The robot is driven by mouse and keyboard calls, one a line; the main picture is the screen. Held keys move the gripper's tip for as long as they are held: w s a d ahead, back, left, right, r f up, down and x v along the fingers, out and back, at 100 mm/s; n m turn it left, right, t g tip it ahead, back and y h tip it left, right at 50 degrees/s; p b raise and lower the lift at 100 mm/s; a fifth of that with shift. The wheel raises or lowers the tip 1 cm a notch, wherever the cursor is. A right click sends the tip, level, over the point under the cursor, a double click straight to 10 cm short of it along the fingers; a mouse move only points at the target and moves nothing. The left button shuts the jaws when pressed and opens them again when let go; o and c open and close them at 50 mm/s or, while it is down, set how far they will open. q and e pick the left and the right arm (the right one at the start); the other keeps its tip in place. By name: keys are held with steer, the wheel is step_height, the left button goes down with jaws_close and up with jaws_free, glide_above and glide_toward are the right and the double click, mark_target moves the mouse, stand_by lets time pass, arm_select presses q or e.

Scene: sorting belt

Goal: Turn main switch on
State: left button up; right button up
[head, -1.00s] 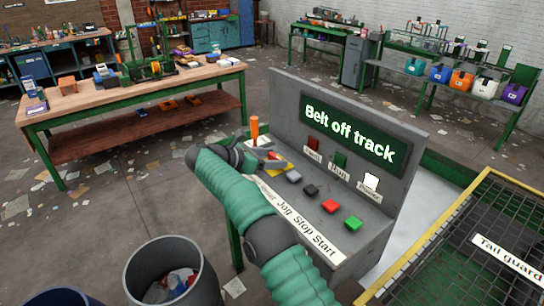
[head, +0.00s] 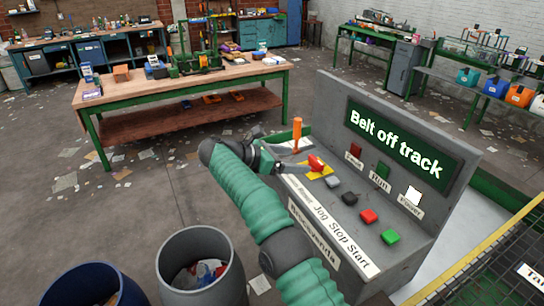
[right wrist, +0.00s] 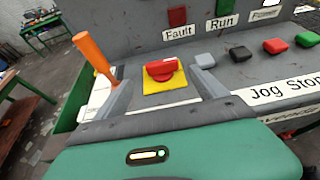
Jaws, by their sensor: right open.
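A red rotary knob (head: 316,162) on a yellow plate sits at the left end of the sloped grey control panel. It looks like the main switch, but I cannot read its label. The right wrist view shows the knob (right wrist: 161,68) near the centre, its grip bar lying roughly crosswise. My right gripper (head: 305,156) is open, with its fingers pointing at the panel. In the right wrist view the fingers stand on both sides of the knob, apart from it. My left gripper is not in view.
An orange upright handle (head: 297,134) stands close by the left finger. Grey, black, red and green buttons (head: 390,237) run along the panel to the right. The sign (head: 402,140) reads "Belt off track"; the lamp marked Power (head: 413,195) looks white. A bin (head: 203,270) stands in front.

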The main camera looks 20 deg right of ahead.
steer(key=p+v, duration=0.7)
steer(key=v, duration=0.2)
steer(key=shift+a+p, duration=0.15)
steer(key=shift+p, duration=0.25)
steer(key=shift+w, duration=0.1)
